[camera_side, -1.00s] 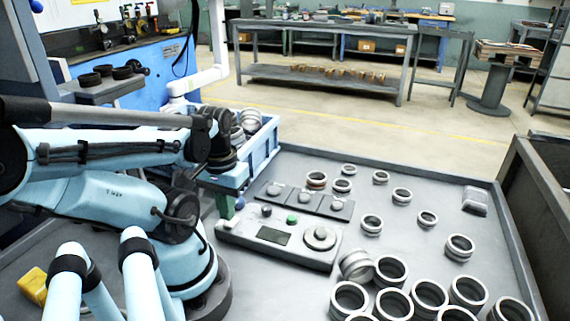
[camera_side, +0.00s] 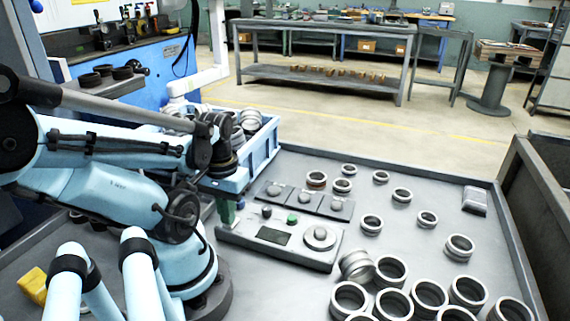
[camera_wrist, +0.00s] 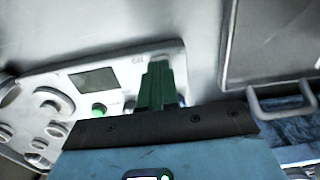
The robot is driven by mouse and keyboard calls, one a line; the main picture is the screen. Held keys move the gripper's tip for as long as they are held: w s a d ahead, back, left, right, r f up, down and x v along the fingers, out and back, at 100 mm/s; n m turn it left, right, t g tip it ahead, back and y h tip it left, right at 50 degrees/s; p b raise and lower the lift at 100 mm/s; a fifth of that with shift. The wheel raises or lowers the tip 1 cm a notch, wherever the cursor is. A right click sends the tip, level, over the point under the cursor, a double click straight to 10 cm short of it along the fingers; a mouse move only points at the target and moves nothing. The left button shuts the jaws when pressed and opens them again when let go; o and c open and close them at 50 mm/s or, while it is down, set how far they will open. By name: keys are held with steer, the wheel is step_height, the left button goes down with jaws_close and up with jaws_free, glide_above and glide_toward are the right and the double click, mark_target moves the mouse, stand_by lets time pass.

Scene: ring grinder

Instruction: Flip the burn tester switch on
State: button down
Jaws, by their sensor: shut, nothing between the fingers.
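The burn tester is a pale grey panel (camera_side: 290,257) on the table, with a dark screen (camera_side: 273,236), a green button (camera_side: 292,219) and a round dial (camera_side: 320,238). It also shows in the wrist view (camera_wrist: 120,62), with small lettering near its end. My gripper (camera_side: 227,210) has green fingers, shut and empty, pointing down at the panel's left end. In the wrist view the fingers (camera_wrist: 160,85) overlap that end beside the lettering. A small bluish part (camera_wrist: 182,100) peeks out right of the fingers; the switch is mostly hidden, and I cannot tell whether they touch it.
Three small square plates (camera_side: 305,197) lie behind the panel. Several loose rings (camera_side: 390,270) cover the table's right side. A yellow block (camera_side: 33,286) lies at left.

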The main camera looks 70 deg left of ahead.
steer(key=shift+f, duration=0.3)
steer(key=shift+r, duration=3.5)
steer(key=shift+w, duration=0.1)
steer(key=w+d+r+m+t, duration=0.1)
steer(key=w+d+m+t, duration=0.2)
steer(key=w+d, duration=0.3)
steer(key=w+d+r+m+t, duration=0.1)
steer(key=w+d+m+t, duration=0.3)
steer(key=w, duration=0.8)
steer(key=shift+d+r+m, duration=0.25)
steer(key=shift+d+m, duration=0.6)
steer(key=shift+m, duration=0.15)
steer(key=shift+s+a, duration=0.1)
